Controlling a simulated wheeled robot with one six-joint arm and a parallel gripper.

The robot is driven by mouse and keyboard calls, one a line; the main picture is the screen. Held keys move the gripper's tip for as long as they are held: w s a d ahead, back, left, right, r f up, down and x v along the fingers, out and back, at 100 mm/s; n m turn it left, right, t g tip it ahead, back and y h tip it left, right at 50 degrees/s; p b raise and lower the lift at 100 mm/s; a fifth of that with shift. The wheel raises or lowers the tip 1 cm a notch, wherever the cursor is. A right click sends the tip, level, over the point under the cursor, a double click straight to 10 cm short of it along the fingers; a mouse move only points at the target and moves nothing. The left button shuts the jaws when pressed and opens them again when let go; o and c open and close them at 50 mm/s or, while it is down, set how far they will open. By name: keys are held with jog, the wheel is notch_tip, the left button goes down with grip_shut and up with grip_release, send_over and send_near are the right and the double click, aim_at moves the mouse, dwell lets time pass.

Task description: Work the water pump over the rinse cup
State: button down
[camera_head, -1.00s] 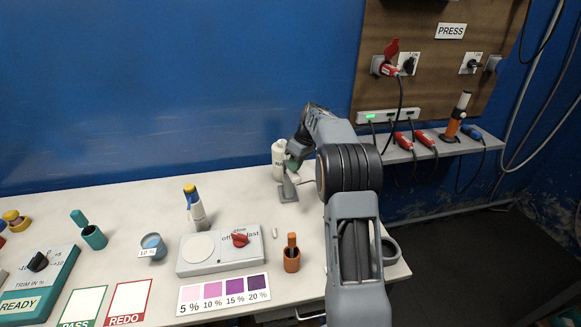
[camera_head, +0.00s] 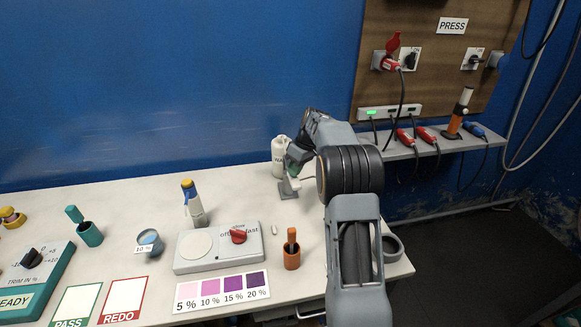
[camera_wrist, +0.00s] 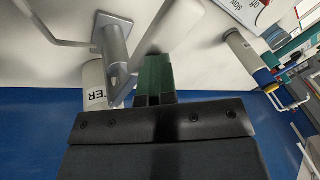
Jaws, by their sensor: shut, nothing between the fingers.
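In the head view my gripper (camera_head: 293,169) is just above a white piece (camera_head: 289,186) at the post. I cannot identify the rinse cup for sure; a grey round rim (camera_head: 392,246) is partly behind my arm.
A white stirrer box with a red knob (camera_head: 238,236), an orange holder (camera_head: 291,257), a blue-filled cup (camera_head: 150,242) and a yellow-capped bottle (camera_head: 194,204) stand left of my arm. Right of the bench is a shelf with red plugs (camera_head: 405,138).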

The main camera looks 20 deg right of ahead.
notch_tip(320, 180, down, 3)
jog(key=shift+s+r+b, duration=0.1)
jog(key=shift+b, duration=0.65)
jog(key=r+p, duration=0.6)
jog(key=shift+w+d+r, duration=0.1)
jog(key=shift+w+r, duration=0.15)
jog(key=shift+w, duration=0.1)
dwell(1.1)
jog(key=f+b, duration=0.3)
jog(key=f, duration=0.1)
jog(key=f+b, duration=0.2)
jog(key=shift+s+f+b, duration=0.3)
jog(key=shift+s+b, duration=0.05)
jog(key=shift+s, duration=0.05)
jog(key=r+p, duration=0.6)
jog(key=shift+w+r, duration=0.3)
jog(key=shift+w, duration=0.1)
dwell(1.4)
